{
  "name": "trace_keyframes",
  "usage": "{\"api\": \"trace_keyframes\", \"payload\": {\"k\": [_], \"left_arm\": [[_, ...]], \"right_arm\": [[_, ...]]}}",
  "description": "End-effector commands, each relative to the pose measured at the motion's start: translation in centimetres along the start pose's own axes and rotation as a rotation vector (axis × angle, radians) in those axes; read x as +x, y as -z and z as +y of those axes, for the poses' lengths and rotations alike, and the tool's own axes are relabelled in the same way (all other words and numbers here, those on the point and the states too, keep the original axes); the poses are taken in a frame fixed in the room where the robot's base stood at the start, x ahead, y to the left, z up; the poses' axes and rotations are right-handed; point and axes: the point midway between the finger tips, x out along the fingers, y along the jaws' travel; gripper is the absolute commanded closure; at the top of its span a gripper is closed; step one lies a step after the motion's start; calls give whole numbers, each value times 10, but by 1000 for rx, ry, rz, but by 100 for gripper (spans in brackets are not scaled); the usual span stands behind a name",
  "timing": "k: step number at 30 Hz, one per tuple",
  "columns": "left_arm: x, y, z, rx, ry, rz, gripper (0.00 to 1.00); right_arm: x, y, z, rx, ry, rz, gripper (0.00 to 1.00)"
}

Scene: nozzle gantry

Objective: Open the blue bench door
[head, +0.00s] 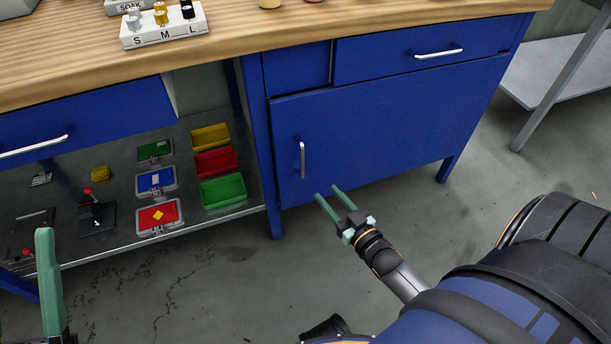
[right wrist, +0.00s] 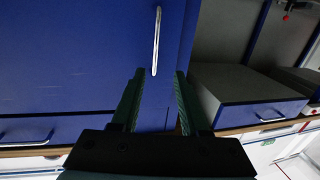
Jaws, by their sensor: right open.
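The blue bench door (head: 385,125) is closed in the bench front, below a drawer. Its upright silver handle (head: 302,160) is near the door's left edge. My right gripper (head: 326,191) is open and empty, a little below and right of the handle in the head view. In the right wrist view, the handle (right wrist: 156,42) shows beyond the two green fingertips (right wrist: 160,74), roughly in line with the gap between them and apart from them. Of my left gripper, one green finger (head: 46,265) shows at the lower left; its other finger is not visible.
A blue drawer (head: 375,58) is above the door, and another drawer (head: 80,120) sticks out at left. The wooden benchtop (head: 270,32) is above. The grey floor (head: 250,275) in front is clear.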

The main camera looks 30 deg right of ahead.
Motion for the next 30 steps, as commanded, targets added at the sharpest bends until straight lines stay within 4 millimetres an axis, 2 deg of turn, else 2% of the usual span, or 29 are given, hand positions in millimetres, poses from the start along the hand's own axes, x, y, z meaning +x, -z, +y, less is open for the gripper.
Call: {"api": "trace_keyframes", "payload": {"k": [1,4,8,11,22,30], "left_arm": [[-6,1,4,8,-4,37,50],[-8,11,5,17,-9,81,50],[-9,14,6,17,-12,98,50],[-12,10,8,10,-13,95,50],[-29,-14,19,14,-22,78,50],[-35,-22,24,23,-27,71,50]], "right_arm": [[3,-11,3,1,-2,18,55],[5,-13,8,2,-5,38,55],[12,-12,9,3,-5,49,55],[25,-10,8,2,-4,51,55],[99,-9,8,3,-4,49,55],[127,-6,9,4,-5,45,55]]}}
